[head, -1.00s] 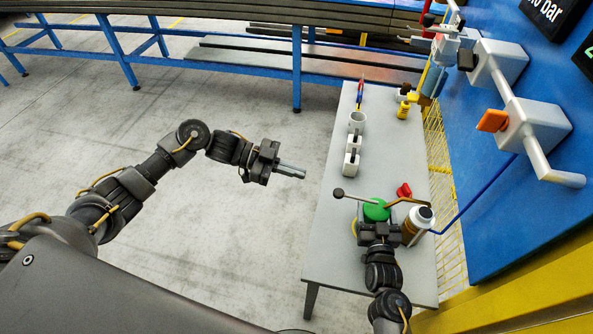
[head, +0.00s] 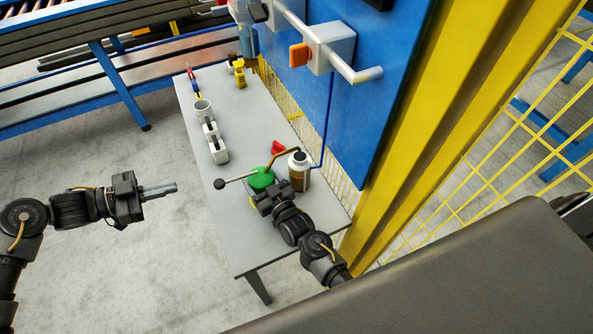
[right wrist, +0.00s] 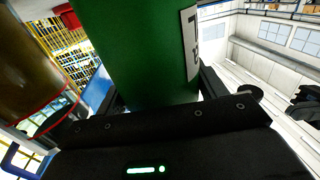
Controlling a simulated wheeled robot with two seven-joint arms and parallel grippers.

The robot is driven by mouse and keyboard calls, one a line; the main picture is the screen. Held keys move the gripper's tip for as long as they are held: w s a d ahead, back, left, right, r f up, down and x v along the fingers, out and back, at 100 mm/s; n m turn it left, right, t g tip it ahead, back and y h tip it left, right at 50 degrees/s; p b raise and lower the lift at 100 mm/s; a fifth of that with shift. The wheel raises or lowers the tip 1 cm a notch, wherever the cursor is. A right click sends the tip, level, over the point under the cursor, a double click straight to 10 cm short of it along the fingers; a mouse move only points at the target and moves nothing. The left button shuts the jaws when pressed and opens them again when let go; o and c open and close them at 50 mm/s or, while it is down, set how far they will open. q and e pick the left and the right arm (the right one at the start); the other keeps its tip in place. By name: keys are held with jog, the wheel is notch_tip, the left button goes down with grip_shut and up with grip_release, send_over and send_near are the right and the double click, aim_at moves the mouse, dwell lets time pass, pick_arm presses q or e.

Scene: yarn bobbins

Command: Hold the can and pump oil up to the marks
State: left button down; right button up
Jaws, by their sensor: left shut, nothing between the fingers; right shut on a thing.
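The green oil can (head: 262,179) stands near the front of the grey table; its green side with a white label fills the upper middle of the right wrist view (right wrist: 140,50). My right gripper (head: 268,196) is shut around the can, low in that wrist view. A pump lever with a black ball knob (head: 219,184) points left from the can. The bottle's brown body with a red ring shows in the wrist view (right wrist: 28,65). My left gripper (head: 174,188) is shut and empty, left of the table.
The grey table (head: 235,235) also holds a red object (head: 278,147) behind the can, a white cup (head: 203,110), white blocks (head: 215,143) and a yellow object (head: 239,74). A blue panel and yellow post stand close on the right.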

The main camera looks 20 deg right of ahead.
jog(key=o, duration=1.3)
jog(key=v, duration=1.2)
